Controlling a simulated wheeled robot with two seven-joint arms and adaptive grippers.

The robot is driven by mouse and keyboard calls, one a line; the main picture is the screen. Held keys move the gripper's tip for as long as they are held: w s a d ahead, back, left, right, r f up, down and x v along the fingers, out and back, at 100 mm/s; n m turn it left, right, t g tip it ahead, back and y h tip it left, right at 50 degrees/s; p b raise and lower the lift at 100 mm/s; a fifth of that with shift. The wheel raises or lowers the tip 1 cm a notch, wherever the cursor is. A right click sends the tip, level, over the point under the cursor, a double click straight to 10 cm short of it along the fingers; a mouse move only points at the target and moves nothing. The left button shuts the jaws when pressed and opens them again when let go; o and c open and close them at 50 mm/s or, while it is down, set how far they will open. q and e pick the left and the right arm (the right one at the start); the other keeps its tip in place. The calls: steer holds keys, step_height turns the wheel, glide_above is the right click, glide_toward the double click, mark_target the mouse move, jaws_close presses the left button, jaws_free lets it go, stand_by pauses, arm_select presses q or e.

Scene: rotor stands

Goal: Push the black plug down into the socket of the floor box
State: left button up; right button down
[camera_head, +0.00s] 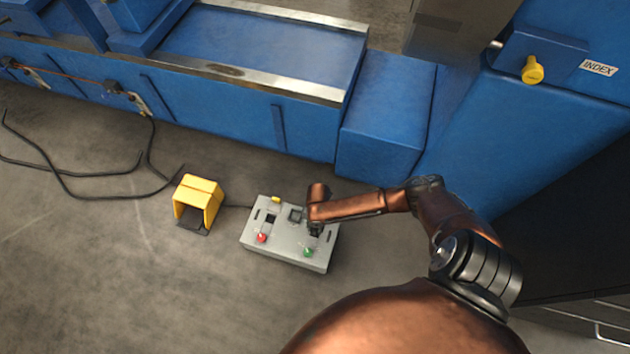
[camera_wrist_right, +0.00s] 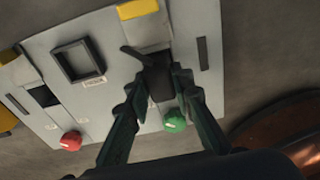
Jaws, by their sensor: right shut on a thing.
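The grey floor box (camera_head: 288,258) lies on the floor with a red and a green button on top. My right gripper (camera_head: 315,229) is over its right part, near the green button. In the wrist view, the fingers of my right gripper (camera_wrist_right: 156,90) are closed around the black plug (camera_wrist_right: 158,82), with a dark cable-like piece at its upper left. The plug is over the box's top face, close to the green button (camera_wrist_right: 174,120); how deep it sits cannot be told. A square black frame (camera_wrist_right: 78,62) and a dark opening (camera_wrist_right: 44,96) lie to its left. My left gripper is not in view.
A yellow foot pedal (camera_head: 200,195) stands left of the box, with black cables (camera_head: 90,198) beyond it. The blue machine (camera_head: 240,110) runs behind. Yellow parts (camera_wrist_right: 138,9) sit at the box's edge. Floor in front of the box is clear.

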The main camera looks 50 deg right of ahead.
steer(key=shift+f, duration=0.4)
stand_by(0.8)
steer(key=c, duration=1.6)
jaws_free()
